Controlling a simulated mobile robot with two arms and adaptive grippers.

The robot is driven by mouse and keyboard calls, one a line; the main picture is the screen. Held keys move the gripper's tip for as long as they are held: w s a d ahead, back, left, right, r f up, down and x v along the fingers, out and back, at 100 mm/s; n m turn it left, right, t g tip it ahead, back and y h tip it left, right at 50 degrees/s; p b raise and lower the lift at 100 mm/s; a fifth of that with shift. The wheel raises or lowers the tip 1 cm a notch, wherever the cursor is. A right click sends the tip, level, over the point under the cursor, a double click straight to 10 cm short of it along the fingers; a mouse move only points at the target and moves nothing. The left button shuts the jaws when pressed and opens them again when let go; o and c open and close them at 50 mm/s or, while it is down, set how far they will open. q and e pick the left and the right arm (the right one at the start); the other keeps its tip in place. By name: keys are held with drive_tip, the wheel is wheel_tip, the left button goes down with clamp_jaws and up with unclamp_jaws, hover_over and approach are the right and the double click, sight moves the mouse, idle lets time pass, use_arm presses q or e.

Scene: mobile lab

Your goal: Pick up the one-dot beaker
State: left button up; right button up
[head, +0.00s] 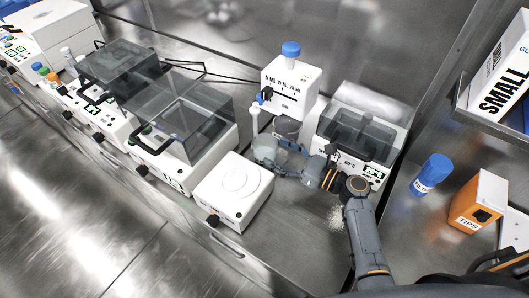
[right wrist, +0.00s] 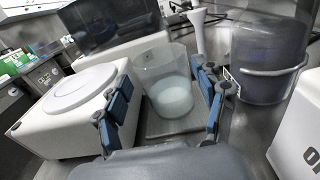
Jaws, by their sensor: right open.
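A clear beaker (head: 266,149) with pale, cloudy contents stands upright at the foot of the white dispenser unit. In the right wrist view the beaker (right wrist: 168,92) stands on a flat grey plate. My right gripper (head: 296,163) is open and low beside the beaker. In the right wrist view its blue-padded fingers (right wrist: 165,82) are spread on either side of the beaker, with visible gaps, not closed on it. My left gripper is not in view.
The white dispenser (head: 290,84) with a blue cap stands close behind the beaker. A white round-topped device (head: 233,191) is at its left, a clear-lidded bath (head: 362,131) at its right.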

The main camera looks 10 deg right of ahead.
sight(255, 140)
drive_tip(key=p+x, duration=0.1)
drive_tip(key=x, duration=0.4)
drive_tip(key=shift+w, duration=0.15)
drive_tip(key=c, duration=0.9)
drive_tip(key=shift+r, duration=0.15)
